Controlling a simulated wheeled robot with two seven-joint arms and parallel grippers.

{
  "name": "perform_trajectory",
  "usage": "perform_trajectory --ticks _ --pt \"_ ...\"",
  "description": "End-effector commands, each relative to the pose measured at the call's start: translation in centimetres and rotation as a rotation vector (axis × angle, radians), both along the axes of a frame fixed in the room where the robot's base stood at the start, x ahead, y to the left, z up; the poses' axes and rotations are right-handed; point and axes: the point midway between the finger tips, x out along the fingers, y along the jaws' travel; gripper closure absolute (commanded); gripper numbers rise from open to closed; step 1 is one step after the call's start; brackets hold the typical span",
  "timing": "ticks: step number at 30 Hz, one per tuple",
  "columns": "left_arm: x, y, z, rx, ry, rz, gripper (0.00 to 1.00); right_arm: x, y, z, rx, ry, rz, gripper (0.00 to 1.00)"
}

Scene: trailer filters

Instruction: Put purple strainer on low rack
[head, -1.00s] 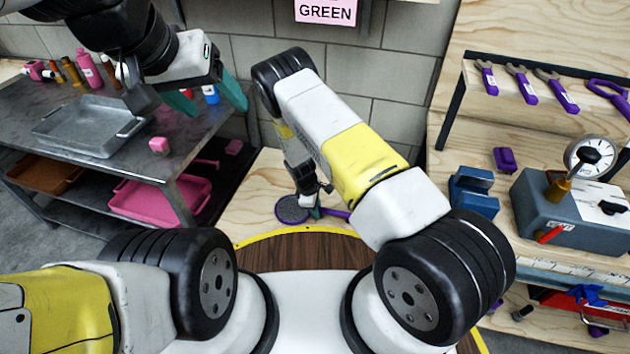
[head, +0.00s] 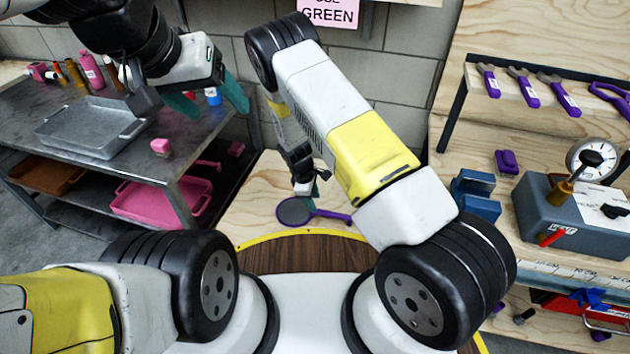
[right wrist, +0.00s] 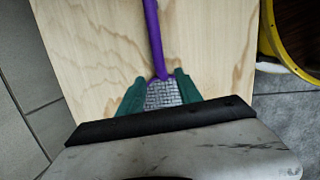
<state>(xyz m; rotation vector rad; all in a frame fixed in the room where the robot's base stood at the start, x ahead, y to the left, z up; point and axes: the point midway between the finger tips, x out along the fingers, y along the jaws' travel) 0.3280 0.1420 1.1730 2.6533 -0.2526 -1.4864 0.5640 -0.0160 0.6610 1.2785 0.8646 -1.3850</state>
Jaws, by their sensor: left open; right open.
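The purple strainer (head: 294,212), with a round grey mesh and a purple handle, lies on a light wooden surface in the middle of the head view. My right gripper (head: 311,192) is above it, open and empty. In the right wrist view the mesh (right wrist: 163,94) shows between the green fingers, and the handle points away from the gripper. The gripper body hides the rest of the mesh there. My left gripper (head: 208,100) is open and empty near the metal table. A wooden rack (head: 535,75) with purple-handled tools stands at the right; I cannot tell whether it is the low rack.
The metal table (head: 120,170) at the left holds a grey tray (head: 92,128) and bottles; a pink tray (head: 160,200) sits below. A grey gauge box (head: 575,215) and a blue block (head: 475,195) stand on the right bench. The wood around the strainer is clear.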

Motion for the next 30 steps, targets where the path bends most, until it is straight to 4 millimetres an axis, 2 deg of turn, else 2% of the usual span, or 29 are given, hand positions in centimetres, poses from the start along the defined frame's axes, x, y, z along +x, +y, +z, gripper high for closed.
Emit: perform_trajectory --ticks 3,11,14,17,18,23,26,30 --pt "0.0 0.0 0.0 0.000 0.000 0.000 0.31 -0.1 0.5 2.2 0.002 -0.001 0.000 0.58" --pt "0.0 0.0 0.0 0.000 0.000 0.000 0.31 -0.2 0.9 5.2 0.011 -0.005 -0.019 0.58" --pt "0.0 0.0 0.0 0.000 0.000 0.000 0.31 0.3 0.8 8.2 0.047 -0.022 -0.083 0.58" --pt "0.0 0.0 0.0 0.000 0.000 0.000 0.31 0.7 0.4 13.2 0.113 -0.050 -0.192 0.58" --pt "0.0 0.0 0.0 0.000 0.000 0.000 0.31 0.7 0.0 15.5 0.143 -0.061 -0.245 0.58" --pt "0.0 0.0 0.0 0.000 0.000 0.000 0.31 -0.2 -1.8 24.7 0.264 -0.104 -0.440 0.58" --pt "0.0 0.0 0.0 0.000 0.000 0.000 0.31 -1.6 -3.2 30.0 0.337 -0.132 -0.552 0.58" --pt "0.0 0.0 0.0 0.000 0.000 0.000 0.31 -4.5 -5.5 36.7 0.433 -0.172 -0.696 0.58"
